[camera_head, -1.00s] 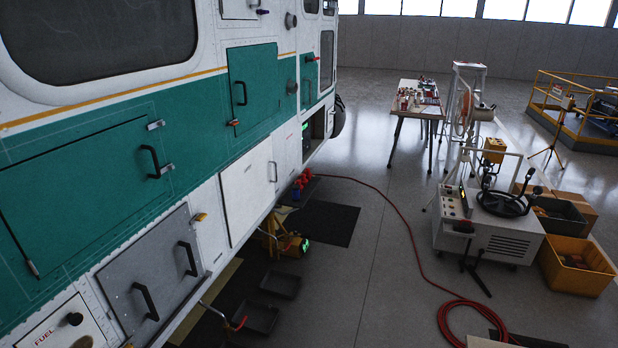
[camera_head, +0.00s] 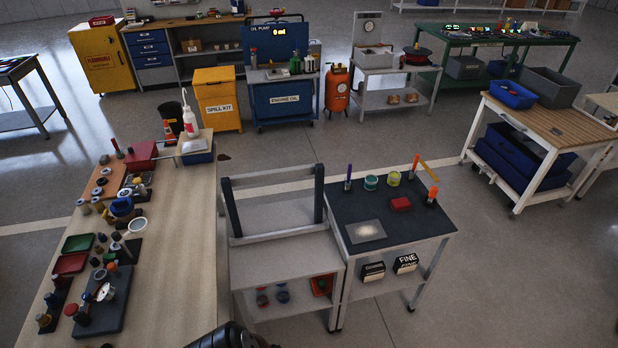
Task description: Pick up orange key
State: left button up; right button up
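I cannot make out an orange key for certain. On the dark-topped cart (camera_head: 385,222) at the centre right stand two small upright pieces with orange tops, one at the back (camera_head: 415,162) and one nearer the right edge (camera_head: 432,196). An orange-yellow strip (camera_head: 428,170) is tilted beside them. They are too small to tell if one is a key. A dark rounded part shows at the bottom edge, and I cannot tell what it is. Neither gripper can be recognised in view.
A long wooden table (camera_head: 180,240) with many small parts runs along the left. A grey shelf cart (camera_head: 285,262) stands between it and the dark-topped cart. A wood-topped cart (camera_head: 550,125) is at the right. Open floor (camera_head: 510,270) lies at the lower right.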

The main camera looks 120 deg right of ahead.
aim_at(434, 191)
jog(key=z, duration=4.95)
